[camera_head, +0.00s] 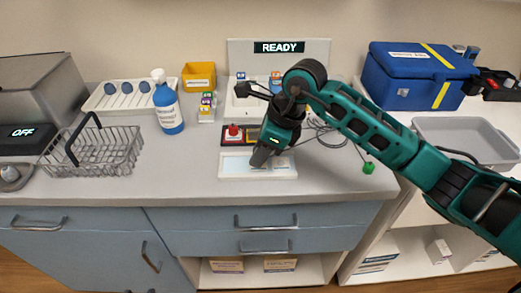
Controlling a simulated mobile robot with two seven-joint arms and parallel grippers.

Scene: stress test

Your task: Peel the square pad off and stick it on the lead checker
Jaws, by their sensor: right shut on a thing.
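The lead checker appears to be the white stand (237,60) at the counter's back, with a dark display reading READY (279,47). A shallow white tray (288,172) with a pale blue face (235,164) lies near the counter's front. My right gripper (259,159) points down over the middle of this tray, its fingers shut at the pale face. The square pad in its grip is too small and hidden to make out clearly. Dark cables run from the stand's right, and a green clip (368,168) lies on the counter. My left gripper is out of view.
A red button (234,131) on a dark box sits just behind the tray. A blue bottle (168,108), wire basket (92,152) and yellow bin (199,76) stand left. A blue case (413,83) and grey tub (466,145) are right. The counter front left of the tray is clear.

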